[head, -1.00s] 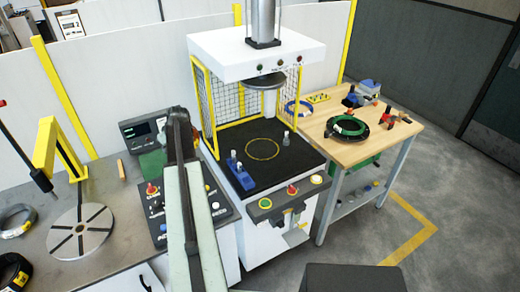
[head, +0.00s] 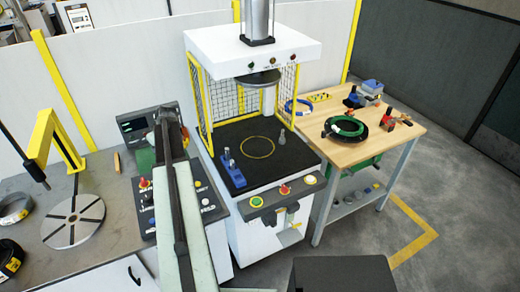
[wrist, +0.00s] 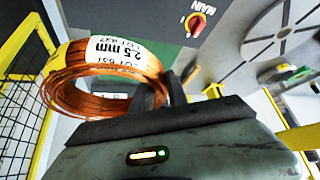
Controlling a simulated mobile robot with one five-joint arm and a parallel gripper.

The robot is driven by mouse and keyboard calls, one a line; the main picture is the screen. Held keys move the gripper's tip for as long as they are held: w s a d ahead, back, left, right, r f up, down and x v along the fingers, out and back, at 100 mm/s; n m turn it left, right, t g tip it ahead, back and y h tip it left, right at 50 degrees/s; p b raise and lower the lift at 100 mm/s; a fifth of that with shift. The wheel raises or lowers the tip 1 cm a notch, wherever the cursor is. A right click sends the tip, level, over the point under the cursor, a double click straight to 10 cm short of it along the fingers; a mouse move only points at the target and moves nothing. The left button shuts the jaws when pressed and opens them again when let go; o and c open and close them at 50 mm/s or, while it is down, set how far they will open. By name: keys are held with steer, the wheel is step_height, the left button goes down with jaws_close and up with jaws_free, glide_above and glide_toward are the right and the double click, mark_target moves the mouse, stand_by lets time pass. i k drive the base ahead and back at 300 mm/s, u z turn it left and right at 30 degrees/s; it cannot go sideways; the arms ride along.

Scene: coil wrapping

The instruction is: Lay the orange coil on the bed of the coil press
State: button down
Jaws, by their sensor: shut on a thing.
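The orange coil (wrist: 75,92), a ring of copper-orange wire with a white "2.5 mm" label, is at the upper left of the wrist view. My gripper (wrist: 160,92) is shut on the coil's near right side. In the head view my arm hides the gripper and the coil. The coil press stands in the middle of the head view. Its black bed (head: 285,160) carries a yellow circle (head: 257,147) and is bare inside it. The round press head (head: 260,78) is raised above the bed.
A blue clamp (head: 233,168) and a small grey peg (head: 282,138) stand on the bed. Yellow-framed mesh guards (head: 215,100) flank it. A wooden table (head: 345,155) with a green coil (head: 347,127) is at right. A slotted turntable (head: 73,222) is at left.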

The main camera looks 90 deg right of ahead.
mark_target(258, 147)
steer(key=k, duration=1.45)
steer(key=z, duration=0.8)
steer(key=i, duration=1)
steer(key=z, duration=0.05)
